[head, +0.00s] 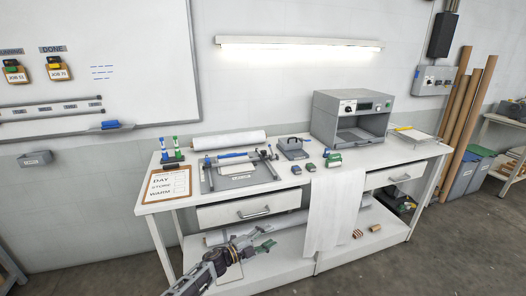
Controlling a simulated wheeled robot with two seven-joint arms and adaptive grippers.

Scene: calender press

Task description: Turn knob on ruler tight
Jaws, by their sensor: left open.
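A grey flat board (238,180) with side rails lies on the left half of the white workbench. A ruler-like bar with a blue strip (232,155) runs across its back part. Small dark parts (272,156) stand at the bar's right end; which one is the knob is too small to tell. My left gripper (266,247) is in front of the bench, below the tabletop and apart from the board. It is open, with greenish fingertips, and I see nothing in it. My right gripper is out of view.
A clipboard (168,184) and green and blue markers (172,152) are at the bench's left end. A white roll (228,140) lies behind the board. A grey machine (350,115) stands to the right. A white sheet (335,210) hangs over the front edge.

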